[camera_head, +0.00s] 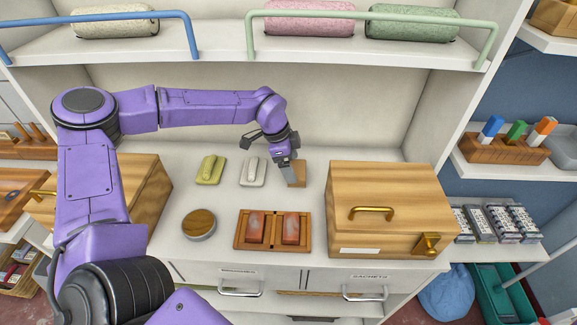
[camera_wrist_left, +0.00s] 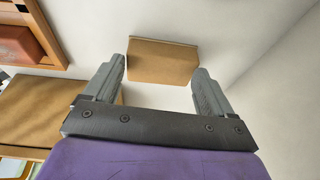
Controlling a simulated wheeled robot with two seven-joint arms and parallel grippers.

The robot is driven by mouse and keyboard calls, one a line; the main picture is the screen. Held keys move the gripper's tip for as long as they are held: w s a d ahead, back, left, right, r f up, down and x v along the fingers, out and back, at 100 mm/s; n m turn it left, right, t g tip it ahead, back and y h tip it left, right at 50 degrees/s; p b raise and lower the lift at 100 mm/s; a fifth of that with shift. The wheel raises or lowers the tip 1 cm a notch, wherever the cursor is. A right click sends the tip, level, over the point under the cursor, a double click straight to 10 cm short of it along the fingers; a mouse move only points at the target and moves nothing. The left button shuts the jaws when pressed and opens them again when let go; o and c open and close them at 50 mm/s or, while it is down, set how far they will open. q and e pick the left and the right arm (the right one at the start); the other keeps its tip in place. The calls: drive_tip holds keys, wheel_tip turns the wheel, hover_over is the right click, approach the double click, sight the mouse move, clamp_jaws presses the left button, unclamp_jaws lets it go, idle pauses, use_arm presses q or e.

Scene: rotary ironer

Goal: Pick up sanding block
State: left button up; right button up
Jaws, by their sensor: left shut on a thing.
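The sanding block (camera_head: 299,175), a tan-brown block, stands at the back of the white counter, right of a pale grey item. I cannot tell whether the block touches the counter. My right gripper is not in view.
A wooden box (camera_head: 388,210) with a brass handle stands close on the right. A wooden tray (camera_head: 272,247) with two reddish blocks lies in front, near a round wooden-topped tin (camera_head: 199,224). A yellow-green item (camera_head: 210,170) and a pale grey item (camera_head: 252,172) lie left. A shelf (camera_head: 220,45) runs above.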

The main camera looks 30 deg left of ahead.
use_arm(q)
drive_tip(key=shift+s+d+r+g+b, duration=0.2)
drive_tip(key=shift+s+r+g+b, duration=0.2)
drive_tip(key=shift+b, duration=0.15)
clamp_jaws()
drive_tip(key=v, duration=0.3)
drive_tip(key=shift+w+d+b, duration=0.1)
drive_tip(key=shift+w+b, duration=0.2)
drive_tip(key=shift+b, duration=0.1)
drive_tip(key=s+d+b, duration=0.1)
drive_tip(key=s+d, duration=0.2)
drive_tip(key=s, duration=0.2)
drive_tip(key=s+d+b, duration=0.2)
drive_tip(key=s+d, duration=0.1)
drive_tip(key=s, duration=0.2)
drive_tip(key=s+d+b, duration=0.2)
drive_tip(key=s+d, duration=0.2)
drive_tip(key=s, duration=0.2)
drive_tip(key=shift+r, duration=0.25)
drive_tip(key=shift+s+d+r+b, duration=0.1)
drive_tip(key=shift+s+d+b, duration=0.05)
drive_tip(key=shift+s+b, duration=0.2)
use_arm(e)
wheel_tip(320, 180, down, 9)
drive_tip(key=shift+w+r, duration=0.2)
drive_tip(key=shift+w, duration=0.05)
use_arm(q)
drive_tip(key=shift+o, duration=2.3)
unclamp_jaws()
